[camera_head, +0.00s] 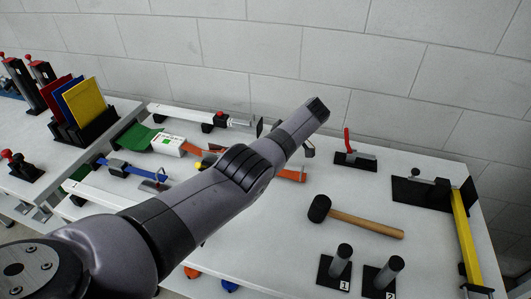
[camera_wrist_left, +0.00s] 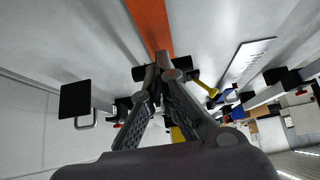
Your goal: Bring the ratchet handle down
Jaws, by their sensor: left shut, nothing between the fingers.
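An orange strap (camera_head: 292,174) lies on the white table, partly hidden behind my left arm in the head view. It also runs down from the top of the left wrist view (camera_wrist_left: 150,22) to a dark fitting (camera_wrist_left: 140,73), which looks like the ratchet. The handle's position cannot be made out clearly, as my fingers cover it. My left gripper (camera_wrist_left: 165,64) is shut and empty, its tips at the strap's end by this fitting; contact cannot be told. In the head view the gripper is mostly hidden by my arm. My right gripper is not in view.
A yellow bar (camera_head: 465,240) lies along the right edge. A blue strap tool (camera_head: 117,168) and white box (camera_head: 168,144) lie left.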

